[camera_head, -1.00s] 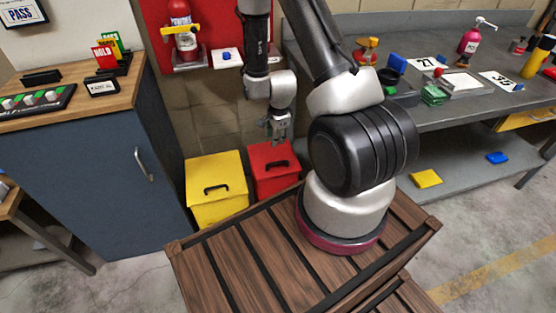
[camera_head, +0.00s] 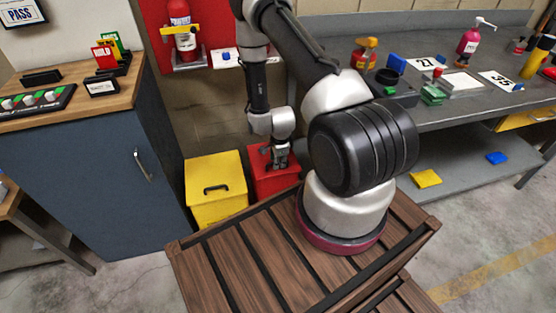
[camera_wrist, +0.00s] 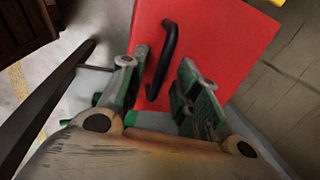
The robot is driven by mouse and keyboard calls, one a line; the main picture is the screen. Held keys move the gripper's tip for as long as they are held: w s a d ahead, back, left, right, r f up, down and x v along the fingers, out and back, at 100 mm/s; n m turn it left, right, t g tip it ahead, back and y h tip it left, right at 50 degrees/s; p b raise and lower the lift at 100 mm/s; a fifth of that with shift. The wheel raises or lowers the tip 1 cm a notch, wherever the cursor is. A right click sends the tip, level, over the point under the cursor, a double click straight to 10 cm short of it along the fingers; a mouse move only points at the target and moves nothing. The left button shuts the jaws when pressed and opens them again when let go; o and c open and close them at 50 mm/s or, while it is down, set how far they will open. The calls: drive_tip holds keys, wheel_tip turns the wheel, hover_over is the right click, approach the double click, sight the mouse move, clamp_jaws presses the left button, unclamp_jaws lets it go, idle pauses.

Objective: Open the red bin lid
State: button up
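The red bin (camera_head: 275,184) stands on the floor beside the yellow bin, and its lid looks closed. In the wrist view the red lid (camera_wrist: 215,45) fills the upper middle, with a black bar handle (camera_wrist: 162,62) on it. My gripper (camera_wrist: 165,82) is open, and its two green-and-grey fingers stand on either side of the handle's near end, with a gap visible between them. In the head view my gripper (camera_head: 279,164) is low over the red lid and hides the handle. I cannot tell whether the fingers touch the lid.
A yellow bin (camera_head: 216,207) with a black handle stands directly left. A blue cabinet (camera_head: 90,170) is further left. The grey workbench (camera_head: 460,112) is on the right, and a wooden slatted crate (camera_head: 235,262) lies in front. The wall is close behind the bins.

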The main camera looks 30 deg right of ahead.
clamp_jaws()
drive_tip(key=shift+w+r, duration=0.1)
